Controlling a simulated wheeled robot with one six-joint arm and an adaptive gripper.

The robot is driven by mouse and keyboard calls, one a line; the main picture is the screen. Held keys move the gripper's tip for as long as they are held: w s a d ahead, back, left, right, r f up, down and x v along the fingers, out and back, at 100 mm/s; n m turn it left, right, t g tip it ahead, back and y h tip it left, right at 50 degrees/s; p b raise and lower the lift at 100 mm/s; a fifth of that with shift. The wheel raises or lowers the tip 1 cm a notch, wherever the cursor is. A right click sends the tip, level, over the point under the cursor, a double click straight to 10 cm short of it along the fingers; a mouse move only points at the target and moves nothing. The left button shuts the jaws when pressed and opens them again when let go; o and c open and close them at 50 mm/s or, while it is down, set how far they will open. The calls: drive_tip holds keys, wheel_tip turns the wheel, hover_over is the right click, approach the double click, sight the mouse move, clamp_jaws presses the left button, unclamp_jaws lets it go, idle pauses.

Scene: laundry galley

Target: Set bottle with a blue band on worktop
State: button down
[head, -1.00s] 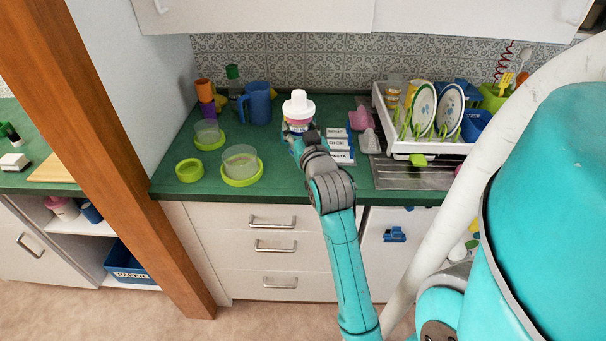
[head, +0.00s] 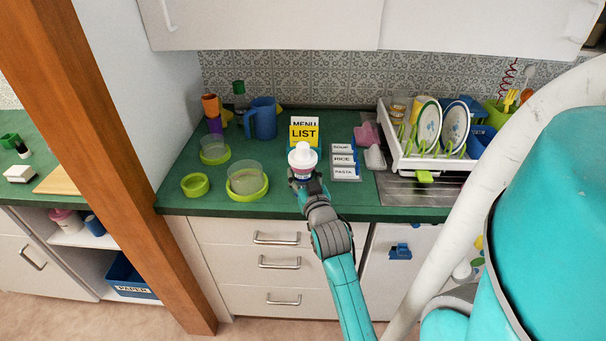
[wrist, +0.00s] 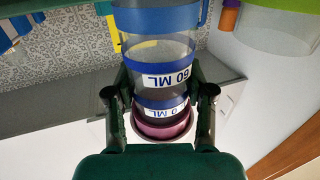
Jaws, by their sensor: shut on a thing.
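The bottle with a blue band (head: 302,158) has a white cap and a pinkish body. My gripper (head: 304,184) is shut on it and holds it upright over the front middle part of the green worktop (head: 222,200). Whether its base touches the worktop cannot be told. In the wrist view, which looks upside down, the bottle (wrist: 165,78) sits between the two dark green fingers of my gripper (wrist: 163,95). Its blue bands and an inverted "60 ML" label show there. My gripper hides its lower part in the head view.
A yellow LIST card (head: 304,134) stands behind the bottle. Labelled cards (head: 344,160) lie to its right, near a dish rack (head: 430,160). A clear container in a green ring (head: 246,182), a green ring (head: 195,185) and a blue jug (head: 262,118) are left.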

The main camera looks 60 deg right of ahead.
drive_tip(key=shift+f, duration=0.1)
drive_tip(key=shift+c, duration=2.1)
unclamp_jaws()
